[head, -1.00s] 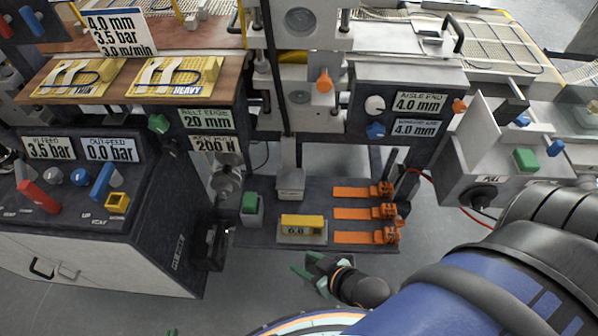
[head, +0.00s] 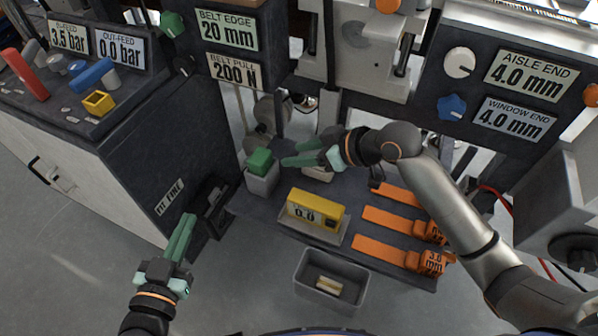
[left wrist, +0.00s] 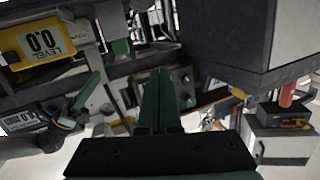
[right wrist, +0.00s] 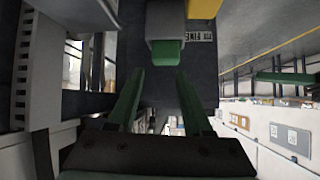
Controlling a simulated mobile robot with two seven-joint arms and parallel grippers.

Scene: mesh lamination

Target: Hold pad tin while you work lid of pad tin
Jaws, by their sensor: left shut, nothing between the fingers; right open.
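The pad tin (head: 261,182) looks like a small grey box with a green lid (head: 260,161), upright at the left of the dark shelf. The lid sits on it. My right gripper (head: 284,154) is open and empty just right of the lid, its fingers pointing left toward it. In the right wrist view the tin (right wrist: 165,20) and its green lid (right wrist: 167,52) lie ahead of the open fingers (right wrist: 160,76), apart from them. My left gripper (head: 186,226) is shut and empty, left of and nearer than the tin. Its closed fingers (left wrist: 160,75) also show in the left wrist view.
A yellow level (head: 316,210) stands on the shelf right of the tin. Orange gauges (head: 395,250) lie further right. A grey bin (head: 331,287) with small pale pieces is in front. A dark cabinet (head: 150,160) stands left, near my left gripper.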

